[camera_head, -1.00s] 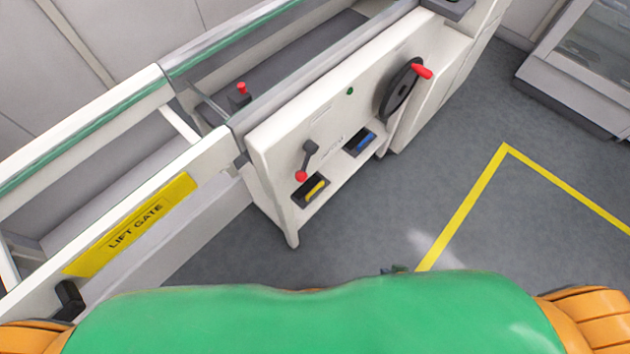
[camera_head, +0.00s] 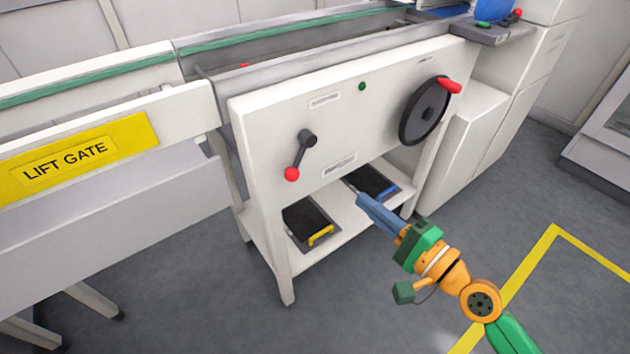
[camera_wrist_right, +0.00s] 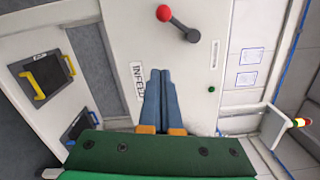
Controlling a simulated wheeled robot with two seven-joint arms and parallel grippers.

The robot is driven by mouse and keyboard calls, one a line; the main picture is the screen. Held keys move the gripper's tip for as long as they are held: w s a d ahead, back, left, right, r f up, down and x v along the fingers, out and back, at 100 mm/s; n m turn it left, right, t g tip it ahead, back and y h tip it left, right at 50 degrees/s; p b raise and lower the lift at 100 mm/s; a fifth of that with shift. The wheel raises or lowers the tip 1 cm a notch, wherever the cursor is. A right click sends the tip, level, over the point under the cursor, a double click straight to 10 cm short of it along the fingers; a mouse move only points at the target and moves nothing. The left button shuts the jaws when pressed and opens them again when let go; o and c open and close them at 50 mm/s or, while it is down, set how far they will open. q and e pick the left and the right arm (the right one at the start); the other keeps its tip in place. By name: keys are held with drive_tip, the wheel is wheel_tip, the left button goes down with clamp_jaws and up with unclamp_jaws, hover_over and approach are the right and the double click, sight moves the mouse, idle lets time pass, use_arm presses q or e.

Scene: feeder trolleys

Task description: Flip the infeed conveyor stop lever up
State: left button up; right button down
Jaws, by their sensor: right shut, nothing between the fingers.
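The stop lever (camera_head: 299,155) is a dark lever with a red ball knob on the white front panel (camera_head: 262,125) of the conveyor. Its knob hangs down and slightly left of its pivot. It also shows in the right wrist view (camera_wrist_right: 178,24), with a label reading INFEED (camera_wrist_right: 138,82) near it. My right gripper (camera_head: 359,194) has its blue fingers together and empty, in front of the panel's lower part, right of and below the lever, apart from it. In the wrist view the fingertips (camera_wrist_right: 160,72) point toward the panel below the lever. My left gripper is not in view.
A black handwheel (camera_head: 424,111) with a red handle is on the panel's right. Trays with a yellow handle (camera_head: 320,235) and a blue handle (camera_head: 385,194) sit on the shelf below. A lift gate (camera_head: 75,157) stands left. The floor in front is open.

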sight(298, 155)
use_arm(q)
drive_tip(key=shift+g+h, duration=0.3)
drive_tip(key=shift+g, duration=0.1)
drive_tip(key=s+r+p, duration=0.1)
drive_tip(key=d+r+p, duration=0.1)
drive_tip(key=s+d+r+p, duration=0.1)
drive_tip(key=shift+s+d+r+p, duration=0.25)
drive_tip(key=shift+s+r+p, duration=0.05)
drive_tip(key=shift+p, duration=0.05)
use_arm(e)
drive_tip(key=w+a, duration=0.6)
drive_tip(key=a, duration=0.3)
drive_tip(key=shift+a+r, duration=0.3)
drive_tip(key=shift+r, duration=0.1)
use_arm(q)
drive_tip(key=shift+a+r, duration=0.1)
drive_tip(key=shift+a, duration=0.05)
use_arm(e)
drive_tip(key=shift+s, duration=0.1)
use_arm(q)
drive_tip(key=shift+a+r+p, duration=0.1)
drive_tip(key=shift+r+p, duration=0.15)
drive_tip(key=shift+p, duration=0.1)
use_arm(e)
drive_tip(key=shift+s+a+r+m, duration=0.15)
drive_tip(key=shift+a+m, duration=0.05)
drive_tip(key=shift+m, duration=0.3)
